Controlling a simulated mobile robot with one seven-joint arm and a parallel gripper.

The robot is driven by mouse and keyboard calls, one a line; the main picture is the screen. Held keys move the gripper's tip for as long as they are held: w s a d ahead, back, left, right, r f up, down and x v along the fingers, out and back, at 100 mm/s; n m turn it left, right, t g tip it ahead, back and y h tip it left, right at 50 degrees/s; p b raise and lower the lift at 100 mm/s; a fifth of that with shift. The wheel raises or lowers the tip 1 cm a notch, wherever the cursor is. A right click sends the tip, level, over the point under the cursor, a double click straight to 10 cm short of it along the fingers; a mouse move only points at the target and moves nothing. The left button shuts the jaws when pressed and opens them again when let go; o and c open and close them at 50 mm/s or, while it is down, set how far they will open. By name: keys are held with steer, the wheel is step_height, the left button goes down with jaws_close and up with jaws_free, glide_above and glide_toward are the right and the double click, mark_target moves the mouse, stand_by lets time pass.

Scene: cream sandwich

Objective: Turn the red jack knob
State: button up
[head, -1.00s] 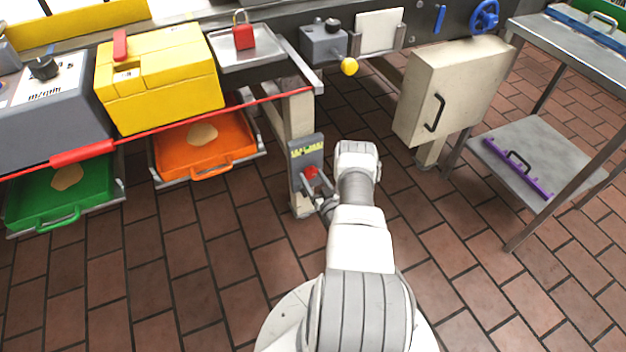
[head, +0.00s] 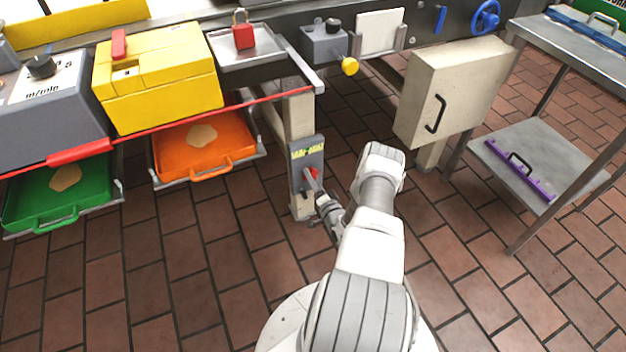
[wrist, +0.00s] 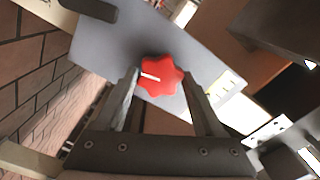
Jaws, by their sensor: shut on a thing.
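The red jack knob (head: 309,174) is on a grey plate (head: 299,183) fixed to a cream post. In the wrist view the lobed red knob (wrist: 164,80), with a white line pointing left, sits between my fingertips in front of the grey plate (wrist: 115,50). My gripper (head: 314,181) reaches in from the lower right and is shut on the knob; in the wrist view my gripper (wrist: 162,78) has a finger on each side of it. In the head view my fingers partly hide the knob.
A cream cabinet (head: 463,85) with a black handle stands to the right of the post. An orange tray (head: 178,160) and a red-handled bar (head: 78,151) are to the left. A metal side table (head: 560,150) is at right. Brick floor is clear in front.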

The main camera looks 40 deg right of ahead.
steer(key=shift+r+m, duration=0.1)
steer(key=shift+m, duration=1.1)
steer(key=o, duration=1.4)
steer(key=shift+c, duration=0.2)
